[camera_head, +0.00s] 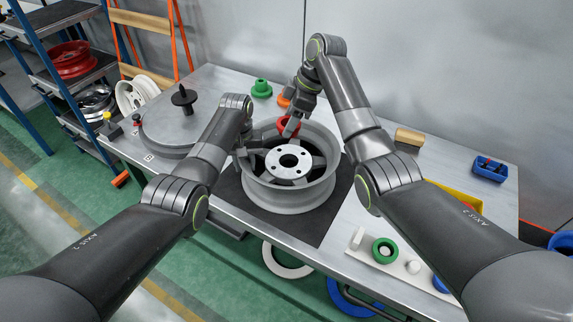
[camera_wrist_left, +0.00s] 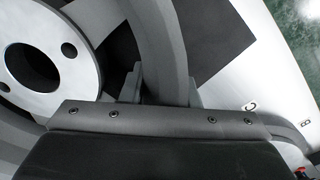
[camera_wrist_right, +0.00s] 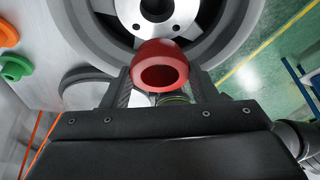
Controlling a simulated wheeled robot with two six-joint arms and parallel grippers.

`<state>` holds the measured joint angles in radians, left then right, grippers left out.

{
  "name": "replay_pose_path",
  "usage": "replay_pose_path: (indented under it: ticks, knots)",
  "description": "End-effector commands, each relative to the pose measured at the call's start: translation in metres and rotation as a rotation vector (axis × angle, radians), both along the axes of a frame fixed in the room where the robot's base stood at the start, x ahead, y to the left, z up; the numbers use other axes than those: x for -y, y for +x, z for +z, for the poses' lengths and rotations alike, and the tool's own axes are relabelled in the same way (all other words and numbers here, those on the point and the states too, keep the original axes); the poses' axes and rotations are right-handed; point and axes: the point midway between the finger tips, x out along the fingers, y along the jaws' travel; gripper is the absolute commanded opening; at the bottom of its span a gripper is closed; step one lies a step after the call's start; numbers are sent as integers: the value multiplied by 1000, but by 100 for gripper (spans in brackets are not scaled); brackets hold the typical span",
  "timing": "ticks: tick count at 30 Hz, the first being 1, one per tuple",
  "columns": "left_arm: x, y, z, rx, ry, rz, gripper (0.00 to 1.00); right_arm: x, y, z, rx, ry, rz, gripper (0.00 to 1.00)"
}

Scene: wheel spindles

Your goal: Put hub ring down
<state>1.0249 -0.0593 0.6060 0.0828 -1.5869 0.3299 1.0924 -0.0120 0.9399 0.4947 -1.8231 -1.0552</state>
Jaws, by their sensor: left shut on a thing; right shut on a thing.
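The red hub ring (camera_head: 289,124) shows at the far rim of the silver wheel (camera_head: 290,200). In the right wrist view the ring (camera_wrist_right: 160,64) sits between the fingertips of my right gripper (camera_wrist_right: 160,85), which is shut on it, with the wheel beyond. The wheel lies flat on a dark mat (camera_head: 340,196), its hub face with the centre bore (camera_head: 289,160) upward. My left gripper (camera_wrist_left: 165,88) is shut on the wheel's rim (camera_wrist_left: 162,45), at the left side in the head view. Its fingertips are partly hidden by the rim.
A green stepped ring (camera_head: 261,88) and an orange ring (camera_head: 285,98) stand behind the wheel. A white tray (camera_head: 400,264) at front right holds a green ring (camera_head: 385,251). A round machine with a black spindle (camera_head: 185,98) is at left. A blue bin (camera_head: 489,168) sits at right.

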Motion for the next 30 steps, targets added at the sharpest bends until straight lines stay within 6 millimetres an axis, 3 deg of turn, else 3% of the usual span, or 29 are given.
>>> replay_pose_path:
  ticks: [6, 15, 30]
  knots:
    - [0, 1, 1, 2, 0, 2, 0, 1, 0, -10, 3, 15, 120, 33]
    - [0, 1, 1, 2, 0, 1, 0, 1, -1, -62, 2, 16, 134, 33]
    - [0, 1, 1, 3, 0, 1, 0, 1, 0, -108, 5, 16, 133, 33]
